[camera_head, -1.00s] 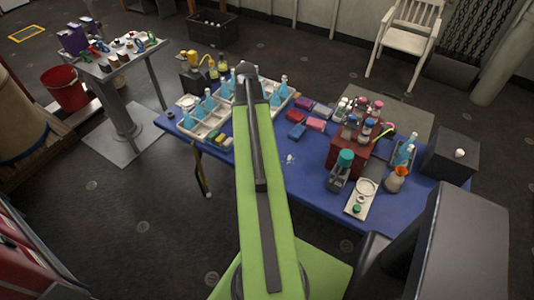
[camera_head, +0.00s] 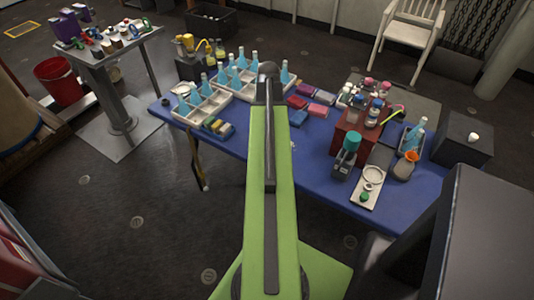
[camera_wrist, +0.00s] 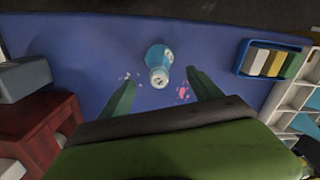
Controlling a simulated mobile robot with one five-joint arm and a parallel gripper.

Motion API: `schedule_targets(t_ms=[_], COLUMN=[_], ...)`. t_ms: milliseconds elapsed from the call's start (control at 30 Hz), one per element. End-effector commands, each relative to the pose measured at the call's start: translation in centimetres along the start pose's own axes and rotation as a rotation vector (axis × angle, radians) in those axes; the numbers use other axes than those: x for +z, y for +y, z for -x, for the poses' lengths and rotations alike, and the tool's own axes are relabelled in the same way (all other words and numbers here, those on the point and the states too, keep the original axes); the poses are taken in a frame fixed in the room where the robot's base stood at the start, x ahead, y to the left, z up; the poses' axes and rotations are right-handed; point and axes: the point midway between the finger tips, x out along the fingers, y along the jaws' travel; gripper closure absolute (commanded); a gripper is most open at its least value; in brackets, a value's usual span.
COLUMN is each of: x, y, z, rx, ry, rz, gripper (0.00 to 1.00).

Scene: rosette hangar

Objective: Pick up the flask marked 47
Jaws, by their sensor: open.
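A single light blue flask (camera_wrist: 155,58) with a pale top stands on the blue table in the wrist view, apart from the others. It has a small label on its side, but I cannot read the number. My gripper (camera_wrist: 160,82) is open, with one green finger on each side of the view and the flask between and just beyond the tips. I cannot tell that either finger touches it. In the head view my own arm hides the gripper and this flask. Several other blue flasks stand in white divided trays (camera_head: 190,117); no number is legible there.
The blue table (camera_head: 320,190) holds a dark red rack (camera_head: 345,140) of bottles on the right and a blue tray of coloured blocks (camera_wrist: 243,58), right of the flask in the wrist view. Small pink and white bits (camera_wrist: 183,93) lie near the fingers. The table around the flask is mostly clear.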

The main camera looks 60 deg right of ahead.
Motion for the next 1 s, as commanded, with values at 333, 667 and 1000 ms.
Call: schedule_targets(t_ms=[333, 667, 1000], x=[0.2, 0.7, 0.7], y=[-0.1, -0.1, -0.1], z=[-2.4, -6.9, -6.5], rx=[0.0, 0.0, 0.0], ry=[0.0, 0.0, 0.0], rz=[0.001, 0.001, 0.002], gripper=[0.27, 0.27, 0.45])
